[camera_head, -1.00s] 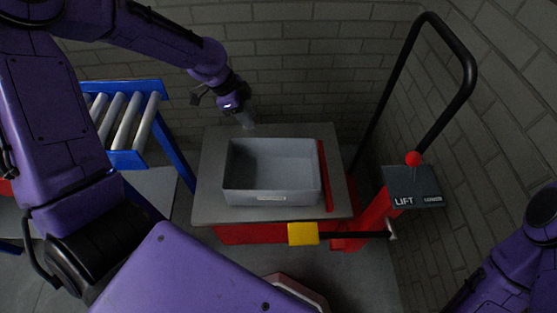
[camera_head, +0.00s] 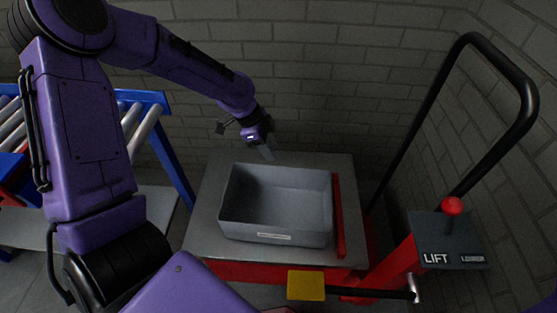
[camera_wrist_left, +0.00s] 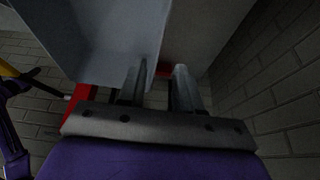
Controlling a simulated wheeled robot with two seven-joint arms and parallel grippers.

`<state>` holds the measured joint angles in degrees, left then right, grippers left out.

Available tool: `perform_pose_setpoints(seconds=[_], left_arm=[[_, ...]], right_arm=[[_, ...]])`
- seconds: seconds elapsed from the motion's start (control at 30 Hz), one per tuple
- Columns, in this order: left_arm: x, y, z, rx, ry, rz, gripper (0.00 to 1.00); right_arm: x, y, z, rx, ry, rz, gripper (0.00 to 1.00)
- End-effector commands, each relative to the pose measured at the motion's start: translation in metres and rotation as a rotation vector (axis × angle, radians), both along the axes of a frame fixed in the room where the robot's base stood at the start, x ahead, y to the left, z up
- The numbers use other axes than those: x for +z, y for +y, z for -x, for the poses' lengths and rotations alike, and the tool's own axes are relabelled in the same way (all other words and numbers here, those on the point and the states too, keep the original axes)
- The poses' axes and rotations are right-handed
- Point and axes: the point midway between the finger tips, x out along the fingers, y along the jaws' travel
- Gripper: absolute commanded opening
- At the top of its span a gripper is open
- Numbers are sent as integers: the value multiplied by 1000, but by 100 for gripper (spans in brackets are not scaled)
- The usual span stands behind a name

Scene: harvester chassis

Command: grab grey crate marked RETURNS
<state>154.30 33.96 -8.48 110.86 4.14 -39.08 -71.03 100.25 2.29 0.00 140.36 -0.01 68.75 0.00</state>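The grey crate (camera_head: 275,237) is open-topped and empty, and sits upright on the lift cart's grey top. A small white label is on its near wall; its text is too small to read. My left gripper (camera_head: 267,153) points down at the crate's far wall, close to its rim. In the left wrist view, the two fingers of my left gripper (camera_wrist_left: 160,88) are apart, with the crate (camera_wrist_left: 105,35) on the left and its edge between them. I cannot tell whether a finger touches the wall. My right gripper is out of view.
The lift cart's grey platform (camera_head: 205,232) has a red strip (camera_head: 339,215) right of the crate. A black handle (camera_head: 520,75) and LIFT control box (camera_head: 445,240) stand at right. A yellow block (camera_head: 306,285) is in front. A blue roller conveyor (camera_head: 150,105) is at left; a brick wall stands behind.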

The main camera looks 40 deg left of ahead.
Motion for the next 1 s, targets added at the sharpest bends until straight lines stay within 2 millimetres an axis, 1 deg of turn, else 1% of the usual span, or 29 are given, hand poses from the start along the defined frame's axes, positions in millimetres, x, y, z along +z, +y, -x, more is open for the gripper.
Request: perform_pose_setpoints(seconds=[0.03,0.07,0.17,0.33,0.47,0.6,0.7,0.8,1.0], left_arm=[[-15,0,0,-1,0,0,34],[-18,0,0,-1,0,0,34],[-28,-4,-2,-1,1,-1,34],[-57,-15,-8,-2,3,-1,34],[-69,-20,-11,-2,1,-1,34],[-93,-30,-16,-3,2,-2,34],[-107,-36,-20,-2,2,-1,34],[-112,-39,-22,-2,0,-2,34],[-112,-39,-22,-2,0,-1,34]], right_arm=[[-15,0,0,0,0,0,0],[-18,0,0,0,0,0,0],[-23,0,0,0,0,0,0],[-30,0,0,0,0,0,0],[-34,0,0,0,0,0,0],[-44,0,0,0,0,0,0],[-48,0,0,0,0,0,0],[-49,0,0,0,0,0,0],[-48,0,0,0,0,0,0]])
